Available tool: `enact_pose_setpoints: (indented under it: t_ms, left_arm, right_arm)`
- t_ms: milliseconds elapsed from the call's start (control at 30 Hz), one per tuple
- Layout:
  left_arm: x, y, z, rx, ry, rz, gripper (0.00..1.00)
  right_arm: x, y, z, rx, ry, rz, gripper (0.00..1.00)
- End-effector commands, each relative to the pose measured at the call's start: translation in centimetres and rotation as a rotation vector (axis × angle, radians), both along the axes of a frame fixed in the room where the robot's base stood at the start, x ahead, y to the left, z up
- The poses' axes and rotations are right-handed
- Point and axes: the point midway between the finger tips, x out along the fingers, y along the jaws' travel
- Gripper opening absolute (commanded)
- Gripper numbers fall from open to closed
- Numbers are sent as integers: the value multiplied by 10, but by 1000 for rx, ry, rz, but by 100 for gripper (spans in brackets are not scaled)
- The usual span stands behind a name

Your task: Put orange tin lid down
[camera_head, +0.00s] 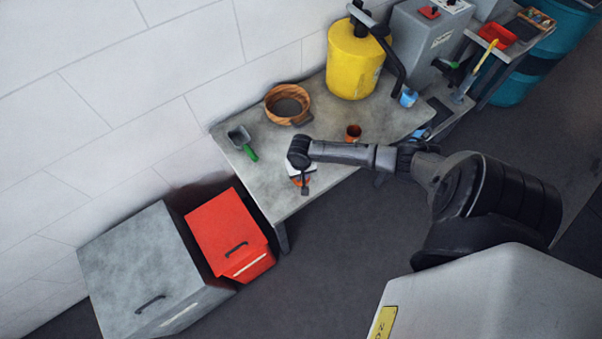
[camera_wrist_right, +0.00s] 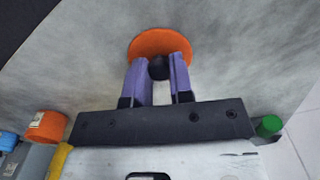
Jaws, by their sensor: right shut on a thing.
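The orange tin lid (camera_wrist_right: 148,44) is a flat orange disc with a dark knob (camera_wrist_right: 158,68). My right gripper (camera_wrist_right: 160,75) is shut on the knob between its two purple fingers. In the head view the right gripper (camera_head: 304,186) is over the front left part of the grey bench (camera_head: 285,206), and a little of the orange lid shows under it. The wrist view shows the lid close to the bench surface; I cannot tell whether it touches. The orange tin (camera_head: 353,131) stands to the right on the bench. My left gripper is not in view.
A wooden bowl (camera_head: 273,98) and a scoop with a green handle (camera_head: 250,153) lie behind and left of the gripper. A red box (camera_head: 222,231) is below the bench's left end.

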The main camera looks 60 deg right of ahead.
Motion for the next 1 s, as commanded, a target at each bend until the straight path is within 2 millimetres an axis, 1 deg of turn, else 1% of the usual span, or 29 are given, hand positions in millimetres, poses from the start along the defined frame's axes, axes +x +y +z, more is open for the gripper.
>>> enact_pose_setpoints:
  t_ms: [33,200,300,567,667,767,1000]
  left_arm:
    - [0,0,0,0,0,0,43]
    - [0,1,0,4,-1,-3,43]
    - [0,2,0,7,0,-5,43]
    - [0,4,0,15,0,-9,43]
    - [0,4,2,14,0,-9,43]
    - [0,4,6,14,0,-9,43]
    - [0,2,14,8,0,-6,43]
  right_arm:
    - [0,0,-1,0,0,0,23]
    - [0,0,-1,0,0,0,39]
    - [0,0,-1,0,0,0,47]
    - [0,0,2,-1,-1,1,47]
    - [1,0,11,0,-3,1,47]
    - [1,0,27,0,-3,2,47]
    - [0,0,72,0,-1,1,47]
